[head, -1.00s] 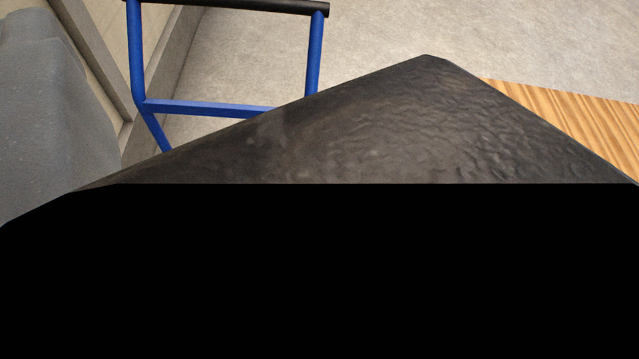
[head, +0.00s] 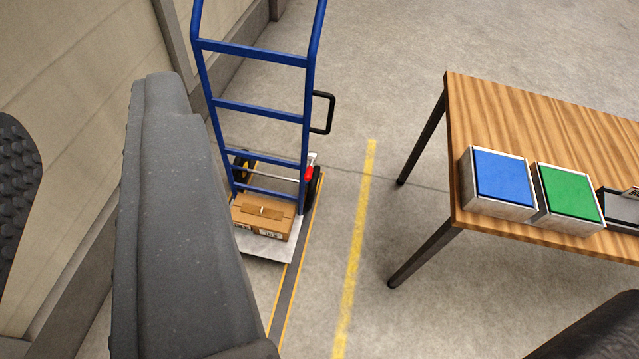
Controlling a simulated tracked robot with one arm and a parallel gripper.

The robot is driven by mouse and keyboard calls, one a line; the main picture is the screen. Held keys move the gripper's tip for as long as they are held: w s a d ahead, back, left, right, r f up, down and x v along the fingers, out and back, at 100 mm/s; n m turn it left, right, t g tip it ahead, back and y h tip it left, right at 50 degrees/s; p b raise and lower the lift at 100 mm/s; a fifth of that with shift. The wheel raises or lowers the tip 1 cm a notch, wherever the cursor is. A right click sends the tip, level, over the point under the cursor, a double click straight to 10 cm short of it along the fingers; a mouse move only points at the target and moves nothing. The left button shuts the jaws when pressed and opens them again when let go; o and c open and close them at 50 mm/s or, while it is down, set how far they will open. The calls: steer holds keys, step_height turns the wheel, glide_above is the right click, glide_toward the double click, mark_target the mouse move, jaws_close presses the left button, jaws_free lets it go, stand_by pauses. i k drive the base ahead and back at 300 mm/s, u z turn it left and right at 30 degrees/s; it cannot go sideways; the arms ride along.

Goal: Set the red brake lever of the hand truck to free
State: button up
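The blue hand truck (head: 262,108) stands upright by the wall at the upper middle of the view. A small red part, the brake lever (head: 309,174), shows low on its right side beside the right wheel (head: 316,188). It is too small to tell which way the lever is set. A brown cardboard box (head: 262,216) sits on the truck's metal toe plate (head: 262,246). My gripper is not in view.
A wooden table (head: 520,110) stands at the right, bearing a blue-topped box (head: 503,177) and a green-topped box (head: 570,194). A yellow floor line (head: 355,250) runs along clear floor between truck and table. A wall (head: 90,70) bounds the left.

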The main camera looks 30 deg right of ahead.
mark_target(312, 157)
steer(key=z, duration=0.55)
steer(key=i, duration=0.95)
steer(key=z, duration=0.1)
